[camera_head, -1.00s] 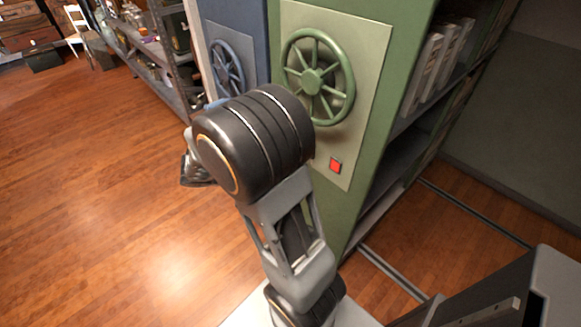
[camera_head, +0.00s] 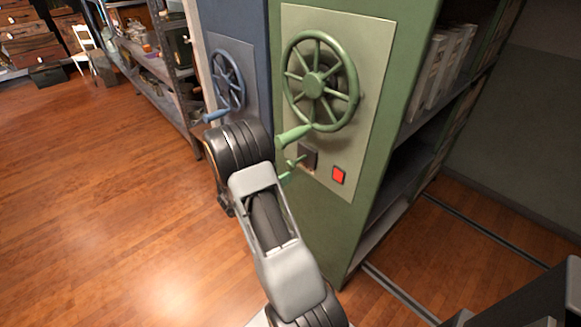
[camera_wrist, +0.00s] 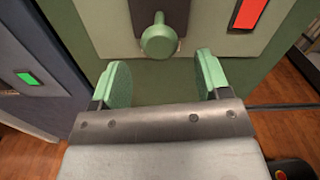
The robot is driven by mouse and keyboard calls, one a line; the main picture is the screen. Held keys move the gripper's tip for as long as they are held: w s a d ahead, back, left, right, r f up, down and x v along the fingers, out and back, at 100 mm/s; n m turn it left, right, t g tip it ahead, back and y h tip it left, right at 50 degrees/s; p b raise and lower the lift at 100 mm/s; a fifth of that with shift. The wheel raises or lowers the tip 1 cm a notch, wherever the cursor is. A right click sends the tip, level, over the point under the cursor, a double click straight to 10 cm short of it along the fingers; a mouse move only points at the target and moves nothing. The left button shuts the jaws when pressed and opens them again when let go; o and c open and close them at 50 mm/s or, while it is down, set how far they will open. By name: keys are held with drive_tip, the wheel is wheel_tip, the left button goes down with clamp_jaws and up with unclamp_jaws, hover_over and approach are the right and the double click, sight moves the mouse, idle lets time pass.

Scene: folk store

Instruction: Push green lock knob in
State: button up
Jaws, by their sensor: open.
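The green lock knob (camera_head: 296,162) sticks out from a small dark plate below the green handwheel in the head view. In the wrist view the knob (camera_wrist: 159,38) shows end-on at the top centre, its stem in the dark plate. My gripper (camera_wrist: 162,76) is open and empty, its two green-padded fingers apart to the left and right, below the knob in the picture. The knob lines up with the gap between the fingers, and no contact shows. In the head view my arm hides most of the gripper.
The green handwheel (camera_head: 320,80) has a protruding handle (camera_head: 294,135) just above the knob. A red square button (camera_head: 338,175) is to the knob's right. A blue shelf end with a wheel (camera_head: 228,82) stands to the left. Open wooden floor (camera_head: 90,200) lies left.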

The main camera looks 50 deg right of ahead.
sight(288, 167)
drive_tip(key=shift+s+d, duration=0.2)
drive_tip(key=shift+d, duration=2.55)
drive_tip(key=shift+c, duration=0.2)
